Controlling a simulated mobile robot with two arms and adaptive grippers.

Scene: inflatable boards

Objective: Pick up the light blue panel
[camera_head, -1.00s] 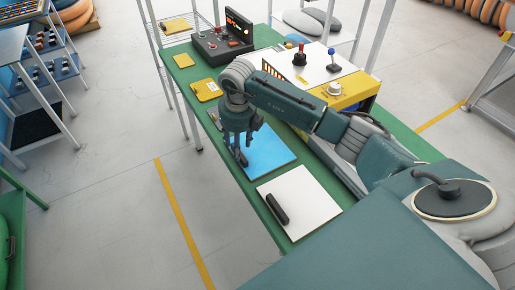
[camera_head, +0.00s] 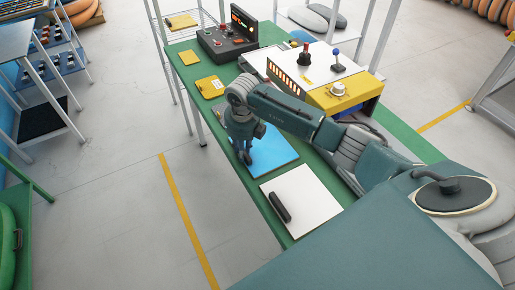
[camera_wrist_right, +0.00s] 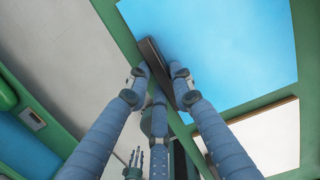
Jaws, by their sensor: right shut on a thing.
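The light blue panel (camera_head: 273,154) lies flat on the green table, with a dark handle along its left side. My right gripper (camera_head: 246,158) reaches down at that side from above. In the right wrist view the gripper (camera_wrist_right: 160,75) has its fingers on both sides of the dark handle (camera_wrist_right: 154,60), shut on it. The panel's blue face (camera_wrist_right: 225,45) fills the upper right there. The fingers hide part of the handle. A small pronged shape low in the wrist view may be my left gripper (camera_wrist_right: 134,160); its fingers are too small to judge.
A white panel (camera_head: 308,198) with a black handle lies close in front of the blue one on the table (camera_head: 257,192). Yellow pieces (camera_head: 210,88), a dark control box (camera_head: 229,43) and a yellow console (camera_head: 345,94) stand farther back. The floor at left is open.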

